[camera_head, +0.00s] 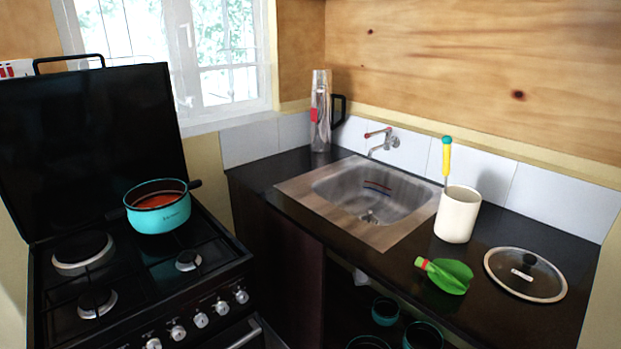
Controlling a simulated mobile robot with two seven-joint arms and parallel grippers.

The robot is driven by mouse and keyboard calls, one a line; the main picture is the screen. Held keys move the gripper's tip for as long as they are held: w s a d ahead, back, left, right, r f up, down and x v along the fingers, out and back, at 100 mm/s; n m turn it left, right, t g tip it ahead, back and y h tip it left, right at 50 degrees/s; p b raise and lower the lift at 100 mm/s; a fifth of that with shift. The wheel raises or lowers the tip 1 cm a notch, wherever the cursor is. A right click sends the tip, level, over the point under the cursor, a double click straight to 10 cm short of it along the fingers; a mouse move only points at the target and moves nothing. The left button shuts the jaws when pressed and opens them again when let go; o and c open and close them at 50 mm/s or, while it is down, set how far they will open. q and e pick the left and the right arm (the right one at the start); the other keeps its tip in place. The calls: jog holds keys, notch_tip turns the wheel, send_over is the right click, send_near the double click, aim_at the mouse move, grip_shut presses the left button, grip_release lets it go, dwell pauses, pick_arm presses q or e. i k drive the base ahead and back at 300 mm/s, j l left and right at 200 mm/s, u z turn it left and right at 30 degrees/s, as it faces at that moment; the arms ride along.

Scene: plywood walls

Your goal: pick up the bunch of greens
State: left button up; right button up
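The bunch of greens (449,275) lies on the dark countertop, right of the sink and in front of the white cup. It looks like flat green leaves with a red and light-green piece at its left end. It sits close to the counter's front edge, with nothing on top of it. Neither of my grippers shows in the head view.
A white cup (458,214) holding a yellow-green handled utensil (446,157) stands just behind the greens. A glass lid (525,274) lies to their right. The sink (330,215) is to the left. A teal pot (158,212) sits on the stove (130,277).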

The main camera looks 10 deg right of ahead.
aim_at(453, 277)
jog(key=z, duration=1.35)
jog(key=l, duration=0.65)
jog(key=i+z, duration=0.05)
